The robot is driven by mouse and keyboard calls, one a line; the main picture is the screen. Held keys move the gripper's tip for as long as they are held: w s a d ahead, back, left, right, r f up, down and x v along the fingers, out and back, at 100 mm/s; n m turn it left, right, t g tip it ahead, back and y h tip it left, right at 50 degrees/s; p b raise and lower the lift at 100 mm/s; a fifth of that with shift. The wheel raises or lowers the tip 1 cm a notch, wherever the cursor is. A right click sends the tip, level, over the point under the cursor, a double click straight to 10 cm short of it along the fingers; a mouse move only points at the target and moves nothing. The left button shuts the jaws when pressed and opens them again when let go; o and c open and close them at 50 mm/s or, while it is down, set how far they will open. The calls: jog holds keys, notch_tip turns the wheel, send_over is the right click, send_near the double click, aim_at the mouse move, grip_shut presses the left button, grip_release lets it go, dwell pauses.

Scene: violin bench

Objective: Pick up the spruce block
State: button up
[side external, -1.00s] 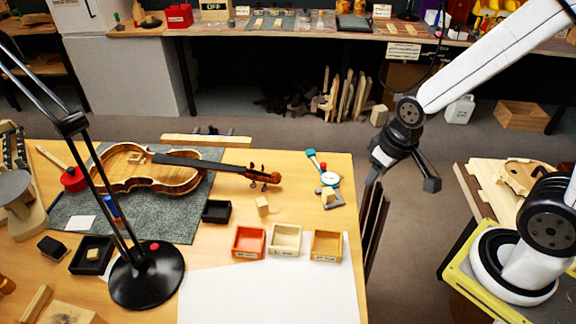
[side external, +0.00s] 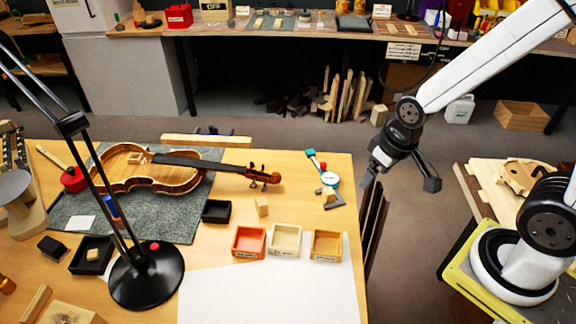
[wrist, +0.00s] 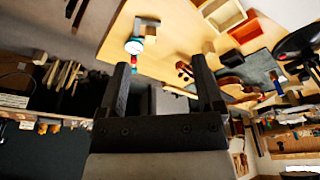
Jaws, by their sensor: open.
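Small pale wooden blocks are on the bench, and I cannot tell which is spruce. One block (side external: 262,206) stands on bare wood right of a small black tray. Another block (side external: 329,195) is by the dial gauge, at a grey metal piece. A third block (side external: 92,254) lies in a square black tray at the left. My gripper (side external: 370,180) hangs beyond the bench's right edge, above the floor, away from all of them. In the wrist view its two dark fingers (wrist: 163,78) are apart with nothing held between them.
Red, cream and tan open boxes (side external: 247,253) stand in a row near a white sheet (side external: 270,292). A violin (side external: 150,170) lies on a grey mat (side external: 160,222). A black lamp (side external: 145,278) rises at the front left. The dial gauge (side external: 330,179) is near the bench's right edge.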

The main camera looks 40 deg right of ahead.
jog(key=m+g, duration=0.2)
jog(key=m, duration=1.9)
send_over(328, 191)
jog(key=f, duration=1.1)
jog(key=shift+s+a+f, duration=0.1)
jog(key=shift+s+f, duration=0.15)
jog(key=shift+w+f+m+g, duration=0.3)
jog(key=shift+w+f+m, duration=0.05)
jog(key=shift+f+m, duration=0.2)
jog(key=shift+f, duration=1.3)
jog(key=shift+f, duration=0.1)
jog(key=shift+f, duration=2.5)
